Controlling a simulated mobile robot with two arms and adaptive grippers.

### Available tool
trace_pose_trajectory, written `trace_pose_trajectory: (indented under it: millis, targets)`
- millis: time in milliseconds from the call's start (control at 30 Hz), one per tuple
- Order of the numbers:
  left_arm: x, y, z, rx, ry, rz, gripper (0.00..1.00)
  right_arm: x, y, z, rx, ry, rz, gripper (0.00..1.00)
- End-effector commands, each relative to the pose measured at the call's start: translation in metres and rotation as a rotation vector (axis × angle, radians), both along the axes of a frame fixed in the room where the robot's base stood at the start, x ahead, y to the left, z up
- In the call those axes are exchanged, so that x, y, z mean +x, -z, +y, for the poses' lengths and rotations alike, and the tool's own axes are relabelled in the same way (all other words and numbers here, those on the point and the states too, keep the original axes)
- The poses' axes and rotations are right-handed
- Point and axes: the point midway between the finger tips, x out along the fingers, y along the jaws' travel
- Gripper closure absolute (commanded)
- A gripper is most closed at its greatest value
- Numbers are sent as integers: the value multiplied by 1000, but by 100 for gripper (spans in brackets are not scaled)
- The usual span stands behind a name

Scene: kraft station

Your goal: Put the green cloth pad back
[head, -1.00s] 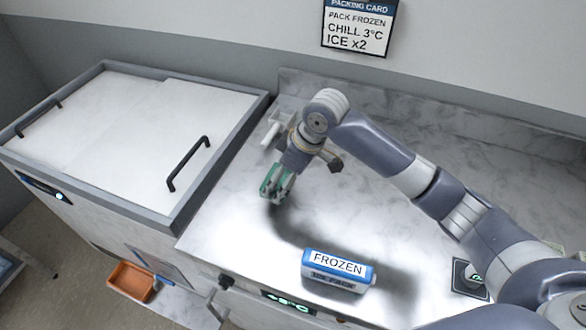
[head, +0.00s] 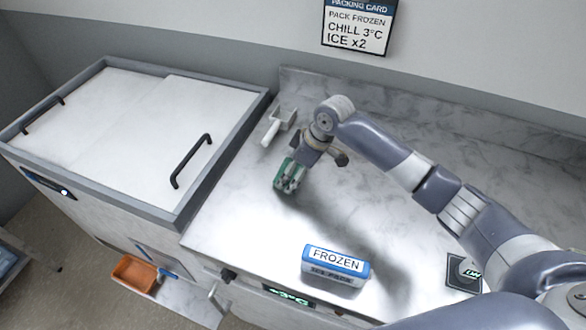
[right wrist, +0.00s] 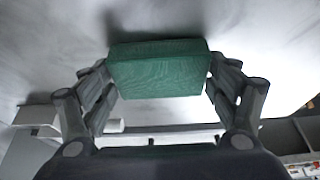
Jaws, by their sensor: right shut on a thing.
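The green cloth pad (right wrist: 160,70) is a flat green block between the fingers of my right gripper in the right wrist view. In the head view the pad (head: 280,177) shows as green at the tips of my right gripper (head: 290,178), which is shut on it. The gripper points down over the left part of the metal counter (head: 235,205). I cannot tell whether the pad touches the counter. My left gripper is not in view.
A white scoop (head: 272,130) lies behind the gripper, by the chest freezer (head: 190,205) with its black handles. A blue and white ice pack (head: 336,265) marked FROZEN stands at the front. A dark square pad (head: 464,274) lies at the right. The counter middle is clear.

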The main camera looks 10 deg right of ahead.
Motion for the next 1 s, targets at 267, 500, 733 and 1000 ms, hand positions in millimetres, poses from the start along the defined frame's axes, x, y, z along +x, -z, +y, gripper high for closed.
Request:
trace_pose_trajectory:
  millis: [267, 500, 733, 1000]
  targets:
    - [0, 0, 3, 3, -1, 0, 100, 0, 1, 0, 0, 0, 1, 0]
    - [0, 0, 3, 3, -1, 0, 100, 0, 1, 0, -1, 0, 1, 0]
    - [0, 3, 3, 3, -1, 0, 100, -3, -17, -6, 0, 0, -3, 0]
    - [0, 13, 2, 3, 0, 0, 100, -15, -70, -24, 0, -1, -4, 0]
